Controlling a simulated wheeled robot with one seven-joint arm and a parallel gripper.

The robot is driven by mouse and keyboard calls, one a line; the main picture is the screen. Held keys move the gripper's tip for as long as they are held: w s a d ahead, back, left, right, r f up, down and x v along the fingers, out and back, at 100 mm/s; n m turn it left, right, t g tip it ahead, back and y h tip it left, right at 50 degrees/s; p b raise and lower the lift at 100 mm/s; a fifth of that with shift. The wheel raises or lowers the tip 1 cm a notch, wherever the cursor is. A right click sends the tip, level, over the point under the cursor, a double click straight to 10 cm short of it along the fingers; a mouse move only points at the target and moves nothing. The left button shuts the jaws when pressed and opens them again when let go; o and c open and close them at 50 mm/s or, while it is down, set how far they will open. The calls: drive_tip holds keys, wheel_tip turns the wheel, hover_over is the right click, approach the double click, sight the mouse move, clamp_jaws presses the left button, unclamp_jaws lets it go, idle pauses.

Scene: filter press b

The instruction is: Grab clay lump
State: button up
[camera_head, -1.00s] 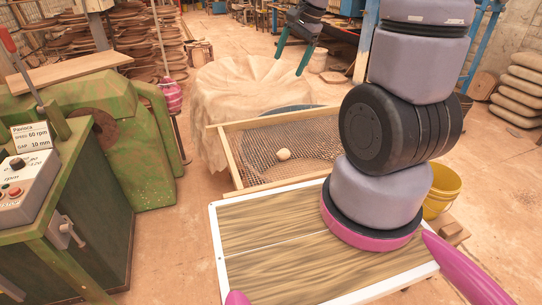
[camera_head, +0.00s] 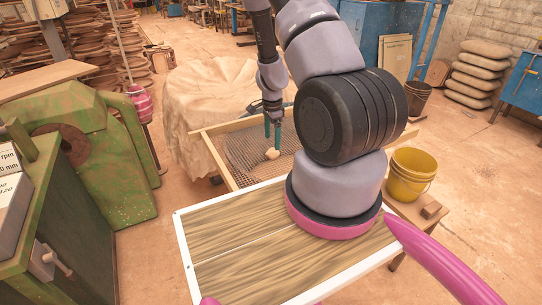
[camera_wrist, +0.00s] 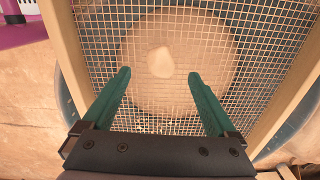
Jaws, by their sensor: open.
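The clay lump (camera_head: 272,153) is small, pale and rounded. It lies on the wire mesh of a wooden-framed sieve (camera_head: 232,176). In the wrist view the lump (camera_wrist: 160,62) sits on the mesh, beyond the fingertips and slightly left of the middle between them. My gripper (camera_head: 272,132) points down at the sieve, close to the lump. Its two green fingers (camera_wrist: 160,77) are apart with nothing between them. The exact height of the fingertips over the mesh is hard to tell.
The sieve's wooden rails stand on both sides of my fingers. A cloth-covered round form (camera_head: 208,105) is behind it. A yellow bucket (camera_head: 411,175) stands on a stool at right. A green machine (camera_head: 95,150) is at left.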

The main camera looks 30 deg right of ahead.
sight(273, 150)
wheel_tip(273, 150, down, 7)
drive_tip(key=shift+d+r, duration=0.1)
idle(0.3)
clamp_jaws()
